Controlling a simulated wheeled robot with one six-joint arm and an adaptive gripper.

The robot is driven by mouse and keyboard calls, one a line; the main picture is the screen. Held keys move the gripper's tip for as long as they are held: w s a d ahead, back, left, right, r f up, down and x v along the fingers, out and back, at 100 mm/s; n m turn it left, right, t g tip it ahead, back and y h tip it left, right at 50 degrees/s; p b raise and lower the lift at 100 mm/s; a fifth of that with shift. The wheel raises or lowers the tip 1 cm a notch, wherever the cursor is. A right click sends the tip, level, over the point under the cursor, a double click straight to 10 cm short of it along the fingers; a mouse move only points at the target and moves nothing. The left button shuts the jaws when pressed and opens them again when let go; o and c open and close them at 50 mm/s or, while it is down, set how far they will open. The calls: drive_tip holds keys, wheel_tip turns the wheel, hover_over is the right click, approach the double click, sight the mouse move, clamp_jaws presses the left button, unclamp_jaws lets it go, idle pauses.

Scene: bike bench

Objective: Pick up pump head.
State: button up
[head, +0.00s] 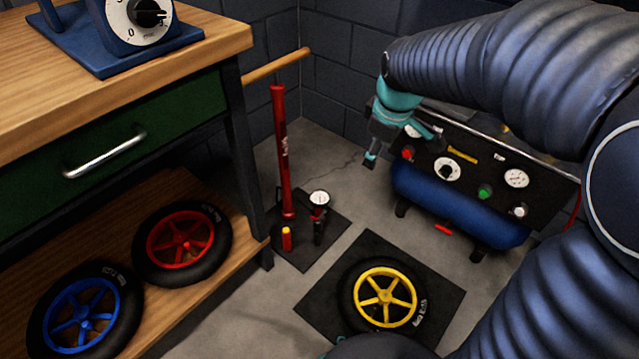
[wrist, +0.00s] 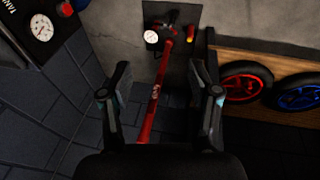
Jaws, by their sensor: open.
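The pump head appears to be the small red piece with a yellow top (head: 286,238), upright on the dark mat beside the floor pump. It also shows near the top of the wrist view (wrist: 190,35). The red floor pump (head: 281,150) stands on that mat with a wooden handle (head: 277,66) and a white gauge (head: 319,198). My gripper (head: 374,152) is open and empty, in the air right of the pump. In the wrist view, the red pump barrel (wrist: 157,95) shows between the spread fingers (wrist: 160,72), and the pump head lies beyond them.
A workbench (head: 225,40) with a lower shelf holding a red wheel (head: 180,243) and a blue wheel (head: 80,315) stands left. A yellow wheel (head: 384,297) lies on a mat in front. A blue compressor (head: 450,205) stands right. Bare floor lies between.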

drive_tip(key=w+a+f+n+g, duration=0.1)
drive_tip(key=w+a+f+n, duration=0.25)
drive_tip(key=w+f, duration=0.45)
drive_tip(key=n+g+b, duration=0.2)
drive_tip(key=n+b, duration=0.1)
drive_tip(key=n, duration=0.8)
hover_over(317, 219)
drive_tip(key=w, duration=0.1)
wheel_tip(317, 219, down, 27)
wheel_tip(317, 219, down, 8)
drive_tip(key=shift+d+f, duration=0.1)
drive_tip(key=shift+d, duration=0.05)
drive_tip(key=shift+f+b, duration=0.4)
drive_tip(key=shift+f, duration=2.6)
clamp_jaws()
